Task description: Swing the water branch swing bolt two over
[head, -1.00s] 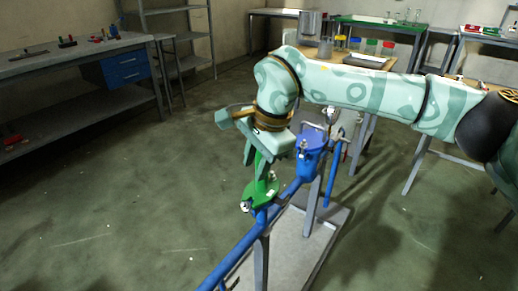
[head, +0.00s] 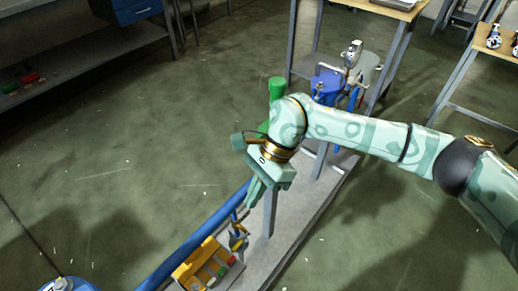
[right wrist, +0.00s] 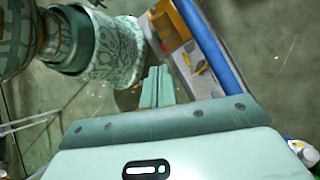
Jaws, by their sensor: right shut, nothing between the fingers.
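The blue pipe (head: 190,248) runs from the lower left up towards the stand's middle, and it also shows in the right wrist view (right wrist: 212,45). A green pipe piece (head: 276,92) stands behind my right forearm, its lower part hidden. A blue fitting (head: 327,83) with small metal hardware on top is at the far end of the stand. I cannot make out which part is swing bolt two. My right gripper (head: 252,203) points down beside the pipe, and its fingers are together and empty in the right wrist view (right wrist: 155,84). My left gripper is not in view.
A yellow tool tray (head: 203,262) holding several tools sits at the stand's near end, close to the right gripper. The grey stand plate (head: 300,215) lies under the pipe. A table (head: 385,8) stands behind. The floor at left is open.

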